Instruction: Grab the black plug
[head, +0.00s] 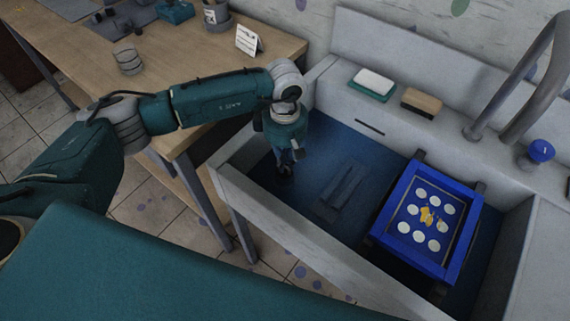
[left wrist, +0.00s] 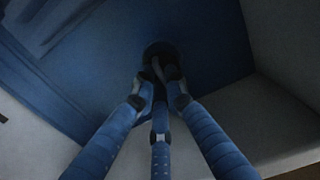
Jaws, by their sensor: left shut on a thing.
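My left gripper (head: 285,163) reaches down into the left part of the sink, close to its left wall. In the left wrist view its fingers (left wrist: 160,92) come together and are shut on the black plug (left wrist: 161,50). The plug is dark and round and lies at or very near the blue sink floor; I cannot tell if it is lifted. In the head view the plug is a small dark shape (head: 284,178) under the fingertips, partly hidden by them. My right gripper is out of view.
The sink's pale wall (head: 285,248) surrounds the blue floor (head: 338,150). A blue frame (head: 381,222) with white discs stands in its right part. A soap dish (head: 371,91), a sponge (head: 421,102) and a grey tap (head: 490,112) are at the back. A wooden table (head: 175,75) stands left.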

